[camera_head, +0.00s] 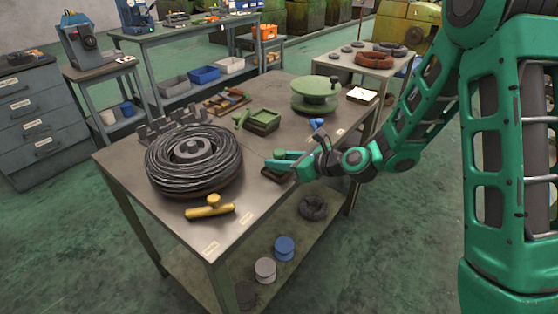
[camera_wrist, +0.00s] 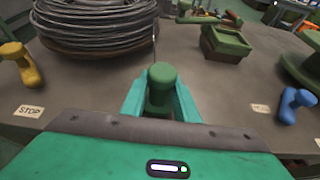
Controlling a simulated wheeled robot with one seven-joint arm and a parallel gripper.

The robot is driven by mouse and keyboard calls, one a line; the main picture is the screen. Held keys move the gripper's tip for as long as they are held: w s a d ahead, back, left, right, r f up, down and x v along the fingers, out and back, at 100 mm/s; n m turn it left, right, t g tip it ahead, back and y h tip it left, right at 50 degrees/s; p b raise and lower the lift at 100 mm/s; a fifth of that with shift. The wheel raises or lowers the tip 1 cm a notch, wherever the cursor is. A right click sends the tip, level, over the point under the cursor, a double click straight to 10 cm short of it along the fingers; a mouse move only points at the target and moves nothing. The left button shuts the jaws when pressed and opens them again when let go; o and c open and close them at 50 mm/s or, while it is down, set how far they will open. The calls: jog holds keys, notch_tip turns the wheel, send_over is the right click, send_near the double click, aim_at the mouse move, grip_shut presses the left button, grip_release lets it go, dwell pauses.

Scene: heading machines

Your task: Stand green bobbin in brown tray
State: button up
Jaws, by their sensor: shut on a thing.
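The green bobbin (camera_wrist: 160,86) stands upright between the fingers of my gripper (camera_wrist: 160,100) in the wrist view, and the gripper is shut on it. In the head view my gripper (camera_head: 283,163) is low over the workbench, with the bobbin's green top (camera_head: 280,154) just showing. A small dark brown tray (camera_head: 272,173) shows directly below the gripper in the head view, partly covered by it. I cannot tell whether the bobbin's base touches the tray.
A wire coil (camera_head: 194,160) stands left of my gripper, a yellow piece (camera_head: 210,207) in front of it. Behind are a green box (camera_head: 264,122) and a large green spool (camera_head: 316,95). A blue piece (camera_head: 318,123) lies right.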

jog(key=o, duration=1.1)
jog(key=shift+r, duration=0.1)
jog(key=v, duration=1)
jog(key=shift+s+d, duration=0.15)
jog(key=shift+d, duration=0.15)
jog(key=shift+s+d+r, duration=0.15)
jog(key=shift+s+d, duration=0.05)
jog(key=shift+d, duration=0.05)
jog(key=shift+s+d+r, duration=0.15)
jog(key=shift+s, duration=0.05)
